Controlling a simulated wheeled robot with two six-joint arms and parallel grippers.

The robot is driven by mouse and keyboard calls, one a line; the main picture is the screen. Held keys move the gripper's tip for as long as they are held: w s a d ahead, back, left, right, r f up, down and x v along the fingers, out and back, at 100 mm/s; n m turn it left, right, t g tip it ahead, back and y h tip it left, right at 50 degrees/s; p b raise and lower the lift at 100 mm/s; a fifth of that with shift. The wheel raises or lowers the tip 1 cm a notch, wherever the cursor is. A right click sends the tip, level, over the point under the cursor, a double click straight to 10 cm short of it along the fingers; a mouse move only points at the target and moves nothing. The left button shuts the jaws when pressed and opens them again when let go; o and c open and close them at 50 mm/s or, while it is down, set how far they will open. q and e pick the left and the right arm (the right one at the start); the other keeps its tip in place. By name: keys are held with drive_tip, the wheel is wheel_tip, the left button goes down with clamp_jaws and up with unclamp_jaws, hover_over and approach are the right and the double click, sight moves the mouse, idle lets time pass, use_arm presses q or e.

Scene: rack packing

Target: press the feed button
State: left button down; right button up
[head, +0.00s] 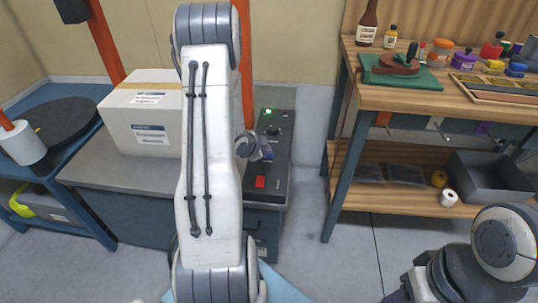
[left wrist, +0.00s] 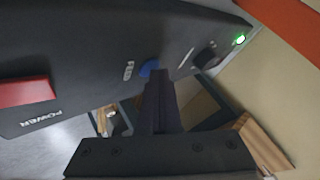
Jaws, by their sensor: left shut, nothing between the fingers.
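The dark control panel (head: 280,172) stands in the middle of the head view; it also fills the upper left wrist view (left wrist: 90,50). The blue feed button (left wrist: 148,67), beside the printed word FEED, shows in the left wrist view. In the head view it is hidden. My left gripper (head: 267,153) is over the panel and shut with nothing in it. In the left wrist view its fingertips (left wrist: 158,73) are right at the blue button and partly cover it; I cannot tell whether they touch it. My right gripper is out of view.
The red power button (head: 260,182) is nearer on the panel. A knob (head: 273,130) and a lit green lamp (head: 268,111) are farther back. A white box (head: 120,105) stands left of my arm. A wooden workbench (head: 440,97) with several items stands at right.

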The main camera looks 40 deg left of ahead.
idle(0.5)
use_arm(q)
drive_tip(key=shift+r+p, duration=0.75)
wheel_tip(320, 180, up, 5)
drive_tip(key=p, duration=0.4)
idle(0.8)
